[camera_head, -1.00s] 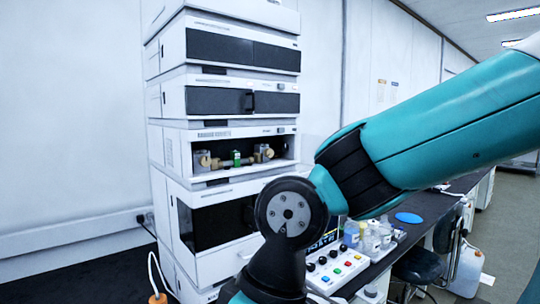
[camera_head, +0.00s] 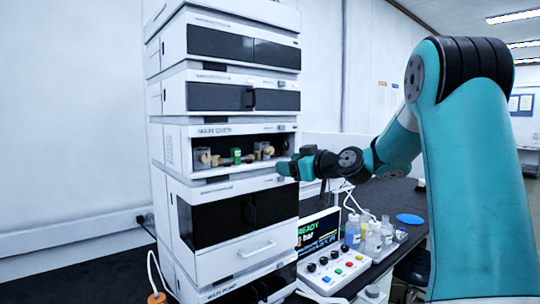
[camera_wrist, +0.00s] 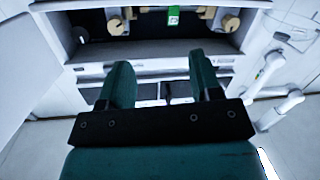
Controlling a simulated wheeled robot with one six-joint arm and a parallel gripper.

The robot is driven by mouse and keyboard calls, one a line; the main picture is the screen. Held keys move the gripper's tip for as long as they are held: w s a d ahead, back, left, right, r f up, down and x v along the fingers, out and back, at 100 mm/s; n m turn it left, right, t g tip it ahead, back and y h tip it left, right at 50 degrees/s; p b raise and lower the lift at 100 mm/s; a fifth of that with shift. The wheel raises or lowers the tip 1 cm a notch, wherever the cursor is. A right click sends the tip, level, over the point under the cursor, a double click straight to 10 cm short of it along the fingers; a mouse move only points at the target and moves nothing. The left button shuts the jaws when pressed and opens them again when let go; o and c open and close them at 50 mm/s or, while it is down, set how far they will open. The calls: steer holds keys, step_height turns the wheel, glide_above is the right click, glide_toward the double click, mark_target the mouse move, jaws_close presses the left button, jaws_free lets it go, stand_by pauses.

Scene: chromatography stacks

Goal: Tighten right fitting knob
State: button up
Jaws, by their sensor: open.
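The right fitting knob (camera_head: 268,150) is a tan round knob at the right end of the fittings in the open column bay. It also shows in the wrist view (camera_wrist: 231,22), at the upper right. The left fitting knob (camera_head: 205,156) is a similar tan knob, also seen in the wrist view (camera_wrist: 115,26). The green column (camera_head: 236,156) lies between them. My gripper (camera_head: 283,169) is at the front right of the bay, outside it. In the wrist view its two fingers (camera_wrist: 158,62) are apart and empty, short of the knobs and not touching them.
The bay's front lip (camera_wrist: 155,67) lies between the fingers and the knobs. The bay belongs to a tall white instrument stack (camera_head: 240,190). A control box with buttons (camera_head: 335,268), a READY screen (camera_head: 319,232) and bottles (camera_head: 370,233) stand on the bench at right.

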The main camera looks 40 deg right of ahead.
steer(key=d+r+t+h, duration=0.1)
steer(key=d+h, duration=0.1)
steer(key=d, duration=0.4)
steer(key=p, duration=0.9)
glide_toward(271, 151)
steer(key=shift+m, duration=0.3)
steer(key=w, duration=0.9)
steer(key=shift+w+a, duration=0.25)
steer(key=shift+a, duration=0.05)
steer(key=shift+w+f+p, duration=0.1)
steer(key=shift+w+p, duration=0.25)
steer(key=shift+w, duration=0.15)
steer(key=c, duration=0.9)
